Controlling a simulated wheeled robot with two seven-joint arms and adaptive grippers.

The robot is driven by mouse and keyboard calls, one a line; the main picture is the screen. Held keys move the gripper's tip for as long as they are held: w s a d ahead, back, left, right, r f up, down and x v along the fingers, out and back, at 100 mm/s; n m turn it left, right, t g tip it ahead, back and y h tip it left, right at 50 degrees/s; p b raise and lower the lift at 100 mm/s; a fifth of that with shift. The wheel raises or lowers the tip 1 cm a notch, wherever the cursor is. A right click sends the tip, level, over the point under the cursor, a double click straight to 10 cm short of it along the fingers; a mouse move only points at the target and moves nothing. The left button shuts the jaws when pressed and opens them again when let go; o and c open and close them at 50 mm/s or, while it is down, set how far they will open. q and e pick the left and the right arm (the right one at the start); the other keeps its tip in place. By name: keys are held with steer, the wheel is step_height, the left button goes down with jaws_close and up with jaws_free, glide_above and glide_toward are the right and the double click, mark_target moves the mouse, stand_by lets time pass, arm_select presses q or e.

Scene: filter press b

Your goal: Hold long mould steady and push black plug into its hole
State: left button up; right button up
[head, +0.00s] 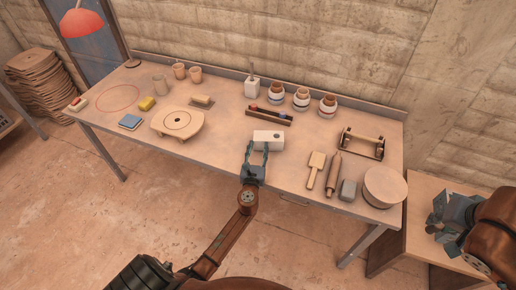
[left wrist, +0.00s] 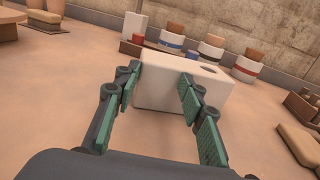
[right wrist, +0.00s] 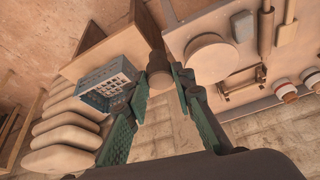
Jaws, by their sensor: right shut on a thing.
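In the left wrist view the mould (left wrist: 160,93) lies ahead of my left gripper (left wrist: 160,88). Its open fingers stand at the near end of the block; I cannot tell whether they touch it. My right gripper (right wrist: 160,82) is off the table's right end, shut on a dark brownish round piece, seemingly the black plug (right wrist: 159,79). In the head view my right gripper (head: 447,213) shows at the right edge, its plug not clearly visible.
A blue-grey crate (right wrist: 106,82) is below my right gripper.

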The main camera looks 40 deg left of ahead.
arm_select(q)
steer(key=shift+d, duration=0.1)
jaws_close()
stand_by(0.7)
steer(key=o, duration=1.7)
jaws_free()
steer(key=p+v, duration=0.1)
steer(key=v, duration=1.1)
arm_select(e)
steer(key=shift+s+r, duration=0.1)
steer(key=shift+r, duration=0.75)
